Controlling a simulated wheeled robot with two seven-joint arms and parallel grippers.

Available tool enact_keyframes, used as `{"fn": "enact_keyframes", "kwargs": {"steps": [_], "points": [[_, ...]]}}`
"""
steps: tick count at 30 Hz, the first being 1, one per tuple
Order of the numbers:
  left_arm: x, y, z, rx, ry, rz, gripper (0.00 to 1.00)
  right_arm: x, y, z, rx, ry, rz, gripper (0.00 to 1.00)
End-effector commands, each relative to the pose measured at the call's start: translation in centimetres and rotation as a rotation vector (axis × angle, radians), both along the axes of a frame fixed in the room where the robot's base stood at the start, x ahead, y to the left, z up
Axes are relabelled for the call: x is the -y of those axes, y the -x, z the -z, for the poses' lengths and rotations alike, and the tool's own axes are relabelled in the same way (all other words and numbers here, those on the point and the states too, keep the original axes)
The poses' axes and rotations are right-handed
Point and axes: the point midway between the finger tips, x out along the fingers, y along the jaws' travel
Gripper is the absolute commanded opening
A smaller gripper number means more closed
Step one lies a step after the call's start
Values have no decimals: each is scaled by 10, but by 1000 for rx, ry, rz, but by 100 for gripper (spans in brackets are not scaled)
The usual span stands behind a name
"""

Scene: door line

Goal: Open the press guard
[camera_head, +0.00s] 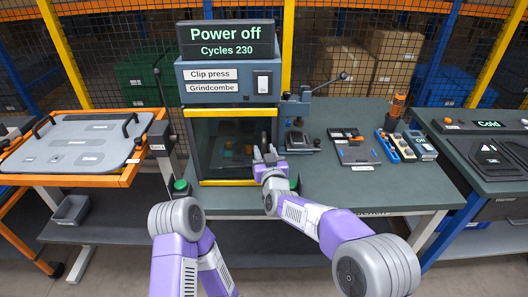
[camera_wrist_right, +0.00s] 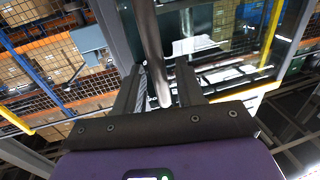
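The press (camera_head: 228,80) stands on the green bench, and its display reads "Power off" and "Cycles 230". Its guard (camera_head: 215,150) is a dark see-through panel with yellow strips at top and bottom, and it looks closed across the front. My right gripper (camera_head: 265,152) is at the guard's right side. In the right wrist view, a round metal bar (camera_wrist_right: 153,50), apparently the guard's handle, runs between the two open fingers (camera_wrist_right: 158,88). Gaps show beside the bar, so the gripper does not look shut on it. My left arm is folded low; its gripper is not visible.
A small lever press (camera_head: 298,125) stands just right of the guard. A grey lidded panel (camera_head: 80,145) is on an orange stand at left. Green buttons sit at the bench's front edge.

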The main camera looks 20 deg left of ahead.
Motion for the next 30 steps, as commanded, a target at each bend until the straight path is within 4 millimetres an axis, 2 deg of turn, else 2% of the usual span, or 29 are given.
{"fn": "enact_keyframes", "kwargs": {"steps": [12,20,30], "points": [[0,0,0,0,0,0,0,-3,-6,0,-1,0,0,38],[0,0,0,0,0,0,0,-3,-6,0,-1,0,0,0],[0,0,0,0,0,0,0,-3,-5,0,-1,0,2,0]]}}
